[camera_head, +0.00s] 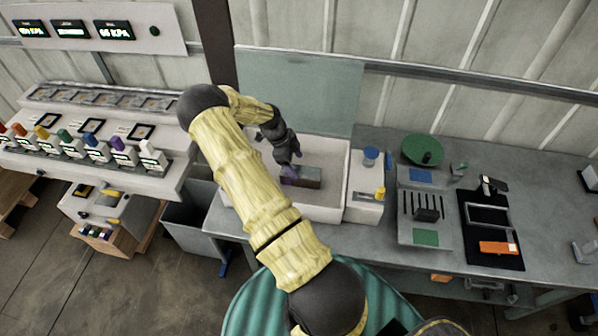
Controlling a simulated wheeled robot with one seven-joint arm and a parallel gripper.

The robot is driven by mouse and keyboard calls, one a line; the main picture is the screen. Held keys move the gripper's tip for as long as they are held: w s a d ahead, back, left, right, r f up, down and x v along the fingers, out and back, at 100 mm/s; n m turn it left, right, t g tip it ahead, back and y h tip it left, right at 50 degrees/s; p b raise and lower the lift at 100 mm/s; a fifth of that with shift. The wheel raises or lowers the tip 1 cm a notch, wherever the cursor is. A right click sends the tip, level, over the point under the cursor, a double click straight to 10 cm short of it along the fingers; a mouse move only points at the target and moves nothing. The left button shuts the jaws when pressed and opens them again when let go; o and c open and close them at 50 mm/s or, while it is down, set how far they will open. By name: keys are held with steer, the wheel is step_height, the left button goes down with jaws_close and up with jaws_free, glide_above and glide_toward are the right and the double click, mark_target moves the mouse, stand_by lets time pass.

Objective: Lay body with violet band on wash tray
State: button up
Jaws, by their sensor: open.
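The wash tray is probably the white basin (333,208) on the bench, partly hidden behind my arm. A small violet piece (289,173) is in it, touching or right beside a dark grey-brown block (309,177); I cannot tell whether the violet is a band on a body. My gripper (288,162) is open and points down over the violet piece, at or just above it. Whether the fingers touch it is too small to tell. Another violet-topped part (117,144) stands in the row on the left machine.
A row of several coloured-topped parts stands on the left machine (70,160). A white unit (367,190) with a blue cap adjoins the basin's right side. Further right are a green disc (420,149) and a black tray (492,253). A translucent panel (300,92) rises behind the basin.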

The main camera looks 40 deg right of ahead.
steer(key=b+v, duration=0.2)
steer(key=v, duration=0.5)
steer(key=shift+a, duration=0.1)
steer(key=s+a+r+n+t+y, duration=0.1)
steer(key=s+a+r+n+t, duration=0.1)
steer(key=s+a+r+n, duration=0.3)
steer(key=s+a+r+n+t+y, duration=0.1)
steer(key=s+a+r+n, duration=0.4)
steer(key=a+n, duration=0.7)
steer(key=s+a+r+n+t, duration=0.3)
steer(key=s+a+r+n, duration=0.2)
steer(key=a+n, duration=0.3)
steer(key=s+n, duration=0.1)
steer(key=n, duration=0.1)
steer(key=shift+a+r+n+y, duration=0.15)
steer(key=shift+a+n+y, duration=0.25)
steer(key=shift+s, duration=0.1)
